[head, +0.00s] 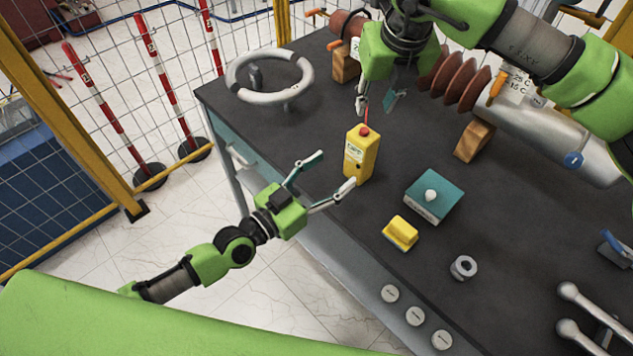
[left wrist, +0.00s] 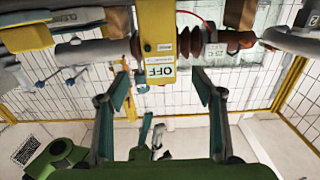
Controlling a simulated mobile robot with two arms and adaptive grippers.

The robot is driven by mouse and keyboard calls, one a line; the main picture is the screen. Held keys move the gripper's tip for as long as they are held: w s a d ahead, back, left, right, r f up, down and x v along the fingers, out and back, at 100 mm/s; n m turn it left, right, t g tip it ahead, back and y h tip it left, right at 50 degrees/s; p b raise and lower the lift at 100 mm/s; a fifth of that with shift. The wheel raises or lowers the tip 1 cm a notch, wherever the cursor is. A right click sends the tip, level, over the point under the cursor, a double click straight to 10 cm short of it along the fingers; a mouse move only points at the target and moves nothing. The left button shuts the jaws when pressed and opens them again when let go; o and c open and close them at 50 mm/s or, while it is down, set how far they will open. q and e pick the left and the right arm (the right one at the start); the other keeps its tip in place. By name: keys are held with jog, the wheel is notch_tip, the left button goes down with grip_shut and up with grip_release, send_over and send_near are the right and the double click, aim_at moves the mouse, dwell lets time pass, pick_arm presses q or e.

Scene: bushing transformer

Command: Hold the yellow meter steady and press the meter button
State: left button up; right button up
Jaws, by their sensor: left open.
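The yellow meter (head: 359,160) stands upright near the table's edge, with a red button (head: 364,131) on top. In the left wrist view the meter (left wrist: 157,35) shows an "OFF" label, above and between my spread fingers. My left gripper (head: 336,170) is open just left of the meter, fingers pointing toward it; nothing is between its pads. My right gripper (head: 376,100) hangs above the meter, close over the button, with its fingertips apart and empty. I cannot tell whether it touches the button.
A teal box with a white knob (head: 431,196), a yellow block (head: 400,232) and a metal nut (head: 463,267) lie to the right. The bushing (head: 537,140) rests on wooden blocks (head: 474,140). Dark table is bare between these.

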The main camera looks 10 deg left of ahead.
aim_at(354, 155)
pick_arm(q)
jog(key=x, duration=0.9)
jog(key=shift+s, duration=0.1)
jog(key=c, duration=1.4)
jog(key=shift+c, duration=0.2)
pick_arm(e)
grip_shut()
